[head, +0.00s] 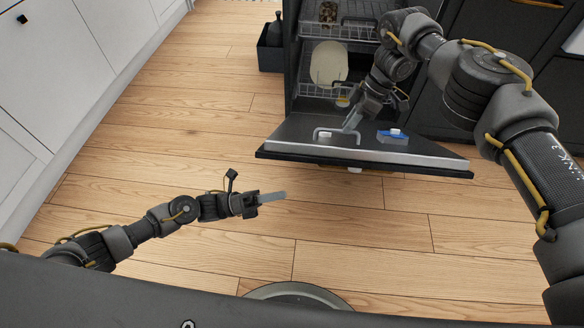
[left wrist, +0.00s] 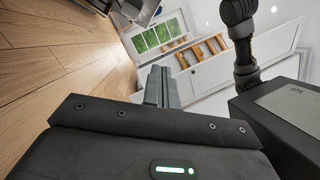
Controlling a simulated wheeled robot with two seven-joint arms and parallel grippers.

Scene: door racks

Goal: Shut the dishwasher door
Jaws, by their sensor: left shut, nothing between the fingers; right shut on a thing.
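The dishwasher door (head: 290,135) is folded down, its inner face up, and stands open below the dishwasher cavity. A grey loop-shaped handle (head: 322,130) shows over the inner face of the door. My right gripper (head: 353,121) reaches down to the right end of this loop and appears shut on it; the exact contact is small and partly hidden. My left gripper (head: 273,197) is shut and empty, over the floor in front of and left of the door. Its closed fingers also show in the left wrist view (left wrist: 162,87).
Inside the dishwasher are an upper rack (head: 345,32) and a lower rack (head: 312,90) with a pale plate (head: 328,63). A blue and white piece (head: 392,134) sits on the door. White cabinets (head: 70,50) line the left. The wooden floor (head: 190,120) between is clear.

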